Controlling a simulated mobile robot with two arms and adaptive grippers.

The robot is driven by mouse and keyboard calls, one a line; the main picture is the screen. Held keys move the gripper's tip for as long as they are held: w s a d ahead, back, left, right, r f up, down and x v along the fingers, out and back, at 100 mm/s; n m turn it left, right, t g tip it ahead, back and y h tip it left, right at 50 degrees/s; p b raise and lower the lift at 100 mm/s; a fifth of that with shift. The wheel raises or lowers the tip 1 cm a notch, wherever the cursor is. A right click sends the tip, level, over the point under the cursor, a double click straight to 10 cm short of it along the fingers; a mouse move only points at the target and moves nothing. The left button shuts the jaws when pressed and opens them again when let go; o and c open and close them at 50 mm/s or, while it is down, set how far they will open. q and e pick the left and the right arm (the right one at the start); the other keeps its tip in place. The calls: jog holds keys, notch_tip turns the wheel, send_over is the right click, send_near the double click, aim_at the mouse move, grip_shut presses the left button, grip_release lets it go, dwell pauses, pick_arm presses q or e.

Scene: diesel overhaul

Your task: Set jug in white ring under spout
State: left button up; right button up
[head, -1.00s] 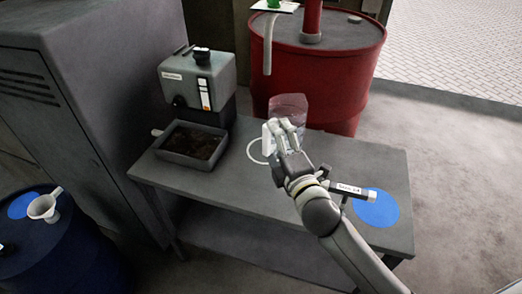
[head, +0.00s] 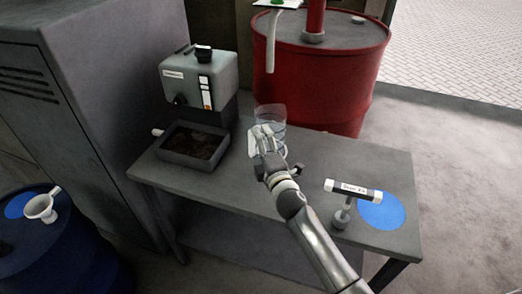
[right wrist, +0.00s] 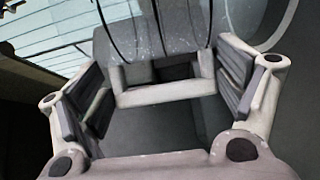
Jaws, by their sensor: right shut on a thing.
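The clear jug (head: 270,117) is upright at the back edge of the grey bench. My right gripper (head: 263,143) is at its near side, shut on its handle; the pale handle (right wrist: 165,95) shows between the fingers in the right wrist view. The spout (head: 270,50) hangs from above by the red drum, with its lower end above the jug in the head view. The white ring on the bench is mostly hidden behind the gripper and jug; a pale curved line (right wrist: 275,38) in the wrist view may be it. I cannot tell whether the jug touches the bench. My left gripper is out of view.
A grey machine (head: 200,80) with a dark-filled tray (head: 218,155) stands left of the jug. A labelled T-shaped tool (head: 352,188) and a blue disc (head: 385,212) are at the bench's right. A white funnel (head: 42,208) sits on the blue drum (head: 65,255).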

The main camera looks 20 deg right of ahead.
jog(key=shift+f, duration=0.55)
jog(key=shift+f, duration=0.2)
jog(key=o, duration=1.3)
jog(key=shift+r, duration=0.2)
jog(key=s, duration=1.2)
jog(key=shift+d+f, duration=0.1)
jog(key=shift+d, duration=0.3)
jog(key=shift+s+f, duration=0.1)
